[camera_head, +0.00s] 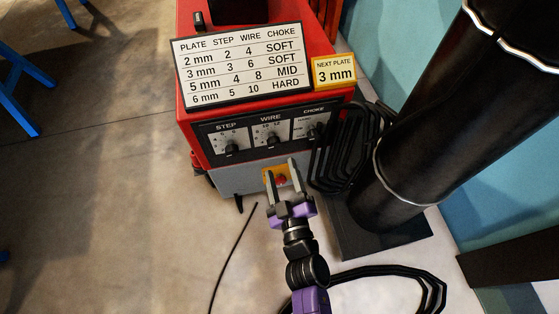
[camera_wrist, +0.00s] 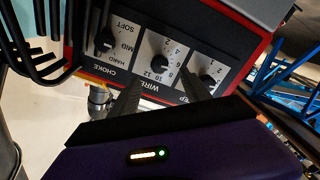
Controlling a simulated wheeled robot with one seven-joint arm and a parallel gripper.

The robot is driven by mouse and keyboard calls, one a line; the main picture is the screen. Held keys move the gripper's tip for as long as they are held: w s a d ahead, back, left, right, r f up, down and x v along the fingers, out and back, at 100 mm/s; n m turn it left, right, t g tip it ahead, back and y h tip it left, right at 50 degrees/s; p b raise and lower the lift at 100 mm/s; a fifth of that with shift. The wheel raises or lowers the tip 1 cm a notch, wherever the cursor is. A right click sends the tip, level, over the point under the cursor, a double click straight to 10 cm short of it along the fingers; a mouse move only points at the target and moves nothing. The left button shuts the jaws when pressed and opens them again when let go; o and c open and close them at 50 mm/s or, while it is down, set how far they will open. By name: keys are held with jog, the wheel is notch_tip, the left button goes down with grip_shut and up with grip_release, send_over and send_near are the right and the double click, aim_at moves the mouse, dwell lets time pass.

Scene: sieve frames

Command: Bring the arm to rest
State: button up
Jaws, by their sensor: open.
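My gripper (camera_head: 281,168) is open and empty in the head view, its two fingers pointing at the lower front of the red welding machine (camera_head: 185,95). A red button on a yellow plate (camera_head: 281,180) shows between the fingers; I cannot tell whether they touch it. In the wrist view, my fingers (camera_wrist: 161,90) stand apart below the upside-down panel. The panel's choke knob (camera_wrist: 104,40), wire knob (camera_wrist: 159,64) and step knob (camera_wrist: 207,81) show there, with the fingers partly over its lower edge. The arm reaches up from the bottom of the head view.
A chart (camera_head: 243,66) and a yellow "NEXT PLATE 3 mm" card (camera_head: 334,72) stand on the machine. Black coiled cable (camera_head: 342,150) hangs at its right, beside a black cylinder (camera_head: 430,130). More cable (camera_head: 410,272) lies on the floor. Blue legs (camera_head: 28,70) stand far left; floor between is clear.

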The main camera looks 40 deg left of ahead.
jog(key=shift+d, duration=0.1)
dwell(0.5)
jog(key=s+d+r+m+t+h, duration=0.2)
jog(key=s+d+r+m, duration=0.1)
jog(key=d, duration=0.5)
jog(key=s+d+r+m+t+h, duration=0.1)
jog(key=s+d+r+m+h, duration=0.2)
jog(key=d, duration=0.4)
jog(key=s+d+r+m+t+h, duration=0.1)
jog(key=s+d+r+m+t, duration=0.2)
jog(key=d, duration=0.5)
jog(key=s+d+r+m+g+h, duration=0.1)
jog(key=s+d+r+m+h, duration=0.25)
jog(key=s+d, duration=0.5)
jog(key=s+d+r+m+g+h, duration=0.2)
jog(key=s+d+m+h, duration=0.3)
jog(key=s+d, duration=0.35)
notch_tip(320, 180, up, 21)
jog(key=w+p, duration=0.1)
jog(key=p, duration=2)
jog(key=shift+w+d+y, duration=0.15)
jog(key=shift+w+y, duration=0.1)
jog(key=shift+y, duration=0.1)
jog(key=shift+f+n, duration=0.2)
jog(key=shift+n, duration=0.05)
